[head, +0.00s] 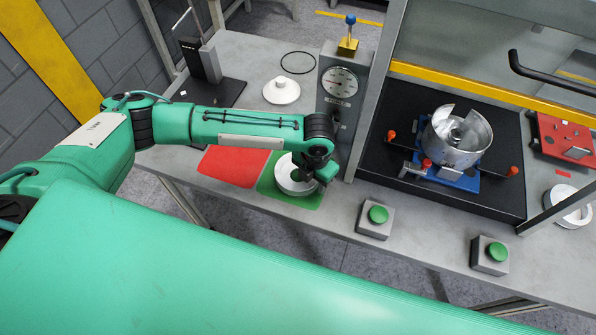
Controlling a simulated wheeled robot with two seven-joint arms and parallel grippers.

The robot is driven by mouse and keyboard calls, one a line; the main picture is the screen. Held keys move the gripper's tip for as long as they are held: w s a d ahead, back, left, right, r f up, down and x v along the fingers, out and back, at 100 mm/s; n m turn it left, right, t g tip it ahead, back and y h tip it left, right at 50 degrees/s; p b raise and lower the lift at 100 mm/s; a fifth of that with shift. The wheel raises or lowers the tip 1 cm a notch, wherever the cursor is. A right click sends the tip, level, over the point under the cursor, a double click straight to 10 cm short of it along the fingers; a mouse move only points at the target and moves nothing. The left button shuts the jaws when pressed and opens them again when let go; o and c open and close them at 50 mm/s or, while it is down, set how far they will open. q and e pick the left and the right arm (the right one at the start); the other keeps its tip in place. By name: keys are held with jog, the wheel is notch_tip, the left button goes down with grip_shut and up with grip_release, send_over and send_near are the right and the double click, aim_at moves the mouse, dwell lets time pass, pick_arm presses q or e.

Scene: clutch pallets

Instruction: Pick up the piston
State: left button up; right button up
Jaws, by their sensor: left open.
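A round white part (288,183), which looks like the piston, lies on the green mat (305,202) at the front middle of the bench. My left gripper (322,178) is at the right side of this part, its jaws open. The gripper and wrist hide part of the white part, and I cannot tell whether the fingers touch it. My right gripper is not in view.
A red mat (233,166) lies left of the green one. A white knobbed disc (281,92), a black ring (298,63) and a dial gauge (340,82) stand behind. A silver drum (457,150) sits in a blue fixture (437,180) at right. Green buttons (378,214) line the front.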

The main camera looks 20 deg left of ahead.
pick_arm(q)
jog(key=shift+c, duration=0.4)
grip_shut()
jog(key=shift+r, duration=0.1)
